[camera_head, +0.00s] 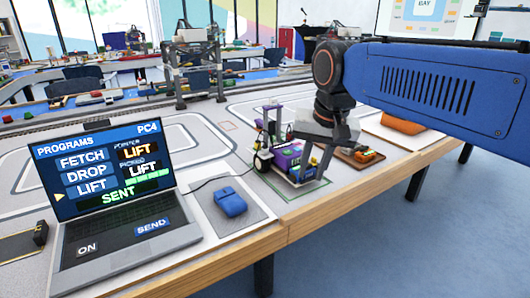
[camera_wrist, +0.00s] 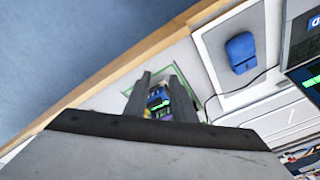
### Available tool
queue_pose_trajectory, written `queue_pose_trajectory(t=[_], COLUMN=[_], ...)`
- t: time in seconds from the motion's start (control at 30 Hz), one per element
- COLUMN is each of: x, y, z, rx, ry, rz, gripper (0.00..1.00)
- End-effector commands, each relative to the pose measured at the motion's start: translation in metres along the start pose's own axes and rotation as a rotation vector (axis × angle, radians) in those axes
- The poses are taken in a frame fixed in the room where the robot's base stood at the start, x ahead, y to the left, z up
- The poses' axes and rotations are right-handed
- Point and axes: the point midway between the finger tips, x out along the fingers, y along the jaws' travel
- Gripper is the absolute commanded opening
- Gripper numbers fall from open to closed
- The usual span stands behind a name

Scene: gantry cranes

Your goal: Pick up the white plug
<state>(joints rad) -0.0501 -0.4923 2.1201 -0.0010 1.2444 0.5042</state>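I cannot clearly pick out a white plug in either view. A purple wheeled model (camera_head: 287,158) stands on the table within a green outline. A thin dark cable (camera_head: 212,181) runs towards it from beside the laptop; its far end is too small to make out. My gripper (camera_head: 311,172) points down over the model's right side. In the wrist view, its two dark fingers (camera_wrist: 160,74) are apart, with the model's blue and dark block (camera_wrist: 158,97) showing between them. I see nothing held. The fingers and palm hide part of the model.
A laptop (camera_head: 118,190) showing a program list stands at left, with a blue mouse (camera_head: 230,201) on a grey pad. A brown tray (camera_head: 357,156) with small coloured parts lies right of the model. A grey gantry (camera_head: 195,68) stands behind. The wooden table edge (camera_head: 300,222) is close in front.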

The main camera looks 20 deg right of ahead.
Motion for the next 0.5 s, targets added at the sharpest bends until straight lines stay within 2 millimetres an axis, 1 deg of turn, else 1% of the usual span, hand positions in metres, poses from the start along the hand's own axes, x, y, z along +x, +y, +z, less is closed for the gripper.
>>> queue_pose_trajectory(t=[0.03, 0.2, 0.5], x=[-0.009, -0.038, -0.075], y=[-0.011, -0.043, -0.101], z=[-0.015, -0.058, -0.129], rx=[0.045, 0.221, 0.531], ry=[-0.015, -0.061, -0.127], rz=[0.007, 0.037, 0.115], gripper=[0.23, 0.23, 0.23])
